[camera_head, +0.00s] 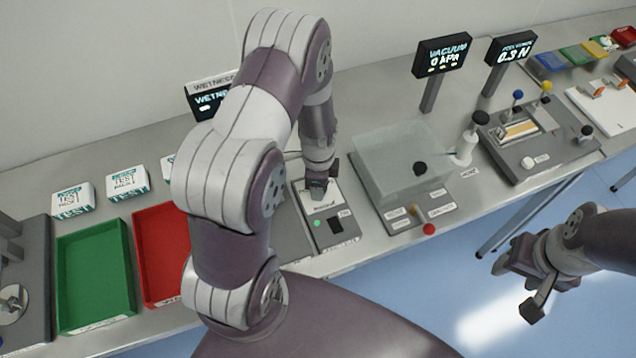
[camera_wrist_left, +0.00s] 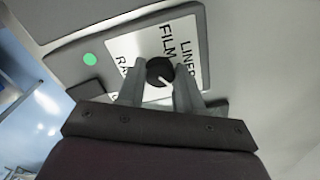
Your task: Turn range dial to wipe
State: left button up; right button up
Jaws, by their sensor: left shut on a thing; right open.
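The range dial (camera_wrist_left: 160,71) is a round black knob with a white pointer line, on a white label plate (camera_wrist_left: 150,45) that reads FILM, LINER and part of another word. In the left wrist view the pointer slants toward the lower right; no WIPE marking is readable. My left gripper (camera_wrist_left: 160,92) is shut on the dial, one finger on each side. In the head view my left gripper (camera_head: 319,188) is down at the grey panel unit (camera_head: 325,228) and hides the dial. My right gripper (camera_head: 518,286) is open and empty, over the floor beyond the bench edge.
A green light (camera_wrist_left: 90,59) glows on the unit. A clear box (camera_head: 398,160) stands to its right, with a red knob (camera_head: 429,229) in front. Red (camera_head: 150,290) and green (camera_head: 95,275) trays lie left. The display posts (camera_head: 430,92) stand behind.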

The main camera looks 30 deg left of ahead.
pick_arm(q)
jog(key=shift+w+r, duration=0.15)
jog(key=shift+w, duration=0.05)
jog(key=o, duration=1)
jog(key=shift+o, duration=0.2)
jog(key=shift+s, duration=0.1)
notch_tip(320, 180, up, 13)
jog(key=b, duration=0.2)
jog(key=shift+f, duration=0.2)
